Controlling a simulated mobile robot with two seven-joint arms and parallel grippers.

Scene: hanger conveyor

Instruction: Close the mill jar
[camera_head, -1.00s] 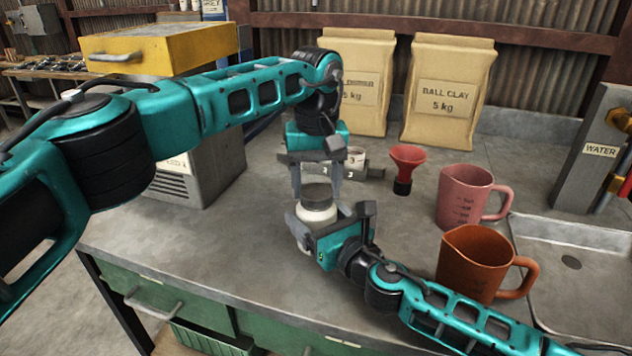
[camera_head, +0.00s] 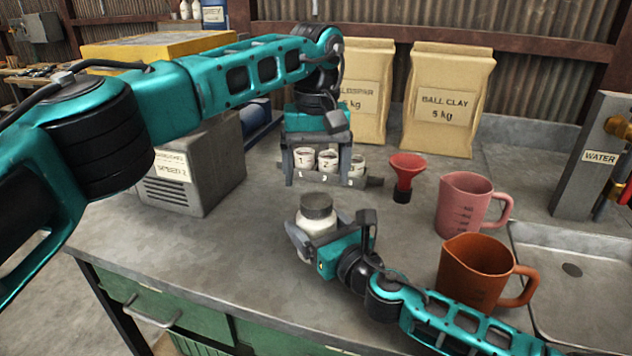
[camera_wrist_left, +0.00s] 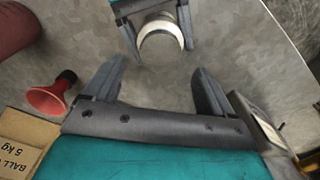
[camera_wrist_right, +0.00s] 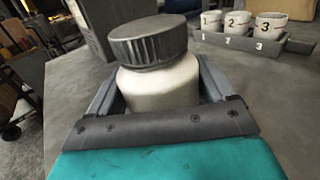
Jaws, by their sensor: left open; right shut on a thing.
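The mill jar (camera_head: 318,224) is a squat white jar standing on the grey table. A dark grey lid (camera_head: 317,205) sits on its mouth; the lid (camera_wrist_right: 147,41) looks level in the right wrist view. My right gripper (camera_head: 306,238) is shut around the white body of the jar (camera_wrist_right: 160,85) from the front right. My left gripper (camera_head: 318,180) is open and empty, above and behind the jar, in front of the numbered cups. In the left wrist view its fingers (camera_wrist_left: 155,88) are spread with bare table between them, apart from the jar (camera_wrist_left: 160,42).
A rack (camera_head: 370,181) with numbered cups (camera_head: 327,160) stands behind the jar. A red funnel (camera_head: 405,175), a pink jug (camera_head: 465,204) and an orange jug (camera_head: 478,272) stand to the right. Clay bags (camera_head: 445,100) are at the back. The table left of the jar is clear.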

